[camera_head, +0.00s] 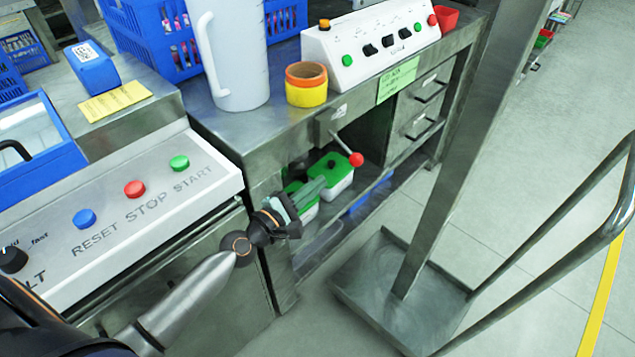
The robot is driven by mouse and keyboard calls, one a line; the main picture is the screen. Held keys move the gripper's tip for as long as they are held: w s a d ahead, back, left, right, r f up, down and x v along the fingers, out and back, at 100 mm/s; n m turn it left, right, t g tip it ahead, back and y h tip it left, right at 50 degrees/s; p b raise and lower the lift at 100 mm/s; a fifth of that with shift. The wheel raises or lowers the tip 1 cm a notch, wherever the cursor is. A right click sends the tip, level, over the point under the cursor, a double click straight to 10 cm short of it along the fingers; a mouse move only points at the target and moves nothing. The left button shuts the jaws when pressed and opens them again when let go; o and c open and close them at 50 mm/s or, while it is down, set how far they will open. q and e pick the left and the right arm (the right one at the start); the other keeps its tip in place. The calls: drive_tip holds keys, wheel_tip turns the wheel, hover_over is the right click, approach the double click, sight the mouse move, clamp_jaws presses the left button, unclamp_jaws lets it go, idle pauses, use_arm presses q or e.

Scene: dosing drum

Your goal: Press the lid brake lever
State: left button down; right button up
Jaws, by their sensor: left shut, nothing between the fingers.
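The lid brake lever (343,147) is a thin metal rod with a red ball (356,159) on its end. It sticks out from the front edge of the steel bench, below the white control box, and slants down to the right. My left gripper (322,182) is at the lower left of the red ball, in front of the open shelf. Its fingers are shut with nothing between them, and they point up and right toward the ball. A gap shows between the fingertips and the ball in the picture. My right gripper is not in view.
A white box with buttons (375,45), yellow and orange tape rolls (306,85) and a white jug (237,60) stand on the bench. Green-lidded tubs (335,172) sit on the shelf below. A steel post with a base plate (400,300) stands right of the lever.

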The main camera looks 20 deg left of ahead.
sight(345, 148)
use_arm(q)
drive_tip(key=x, duration=0.7)
drive_tip(key=shift+w, duration=0.35)
drive_tip(key=shift+d+r, duration=0.1)
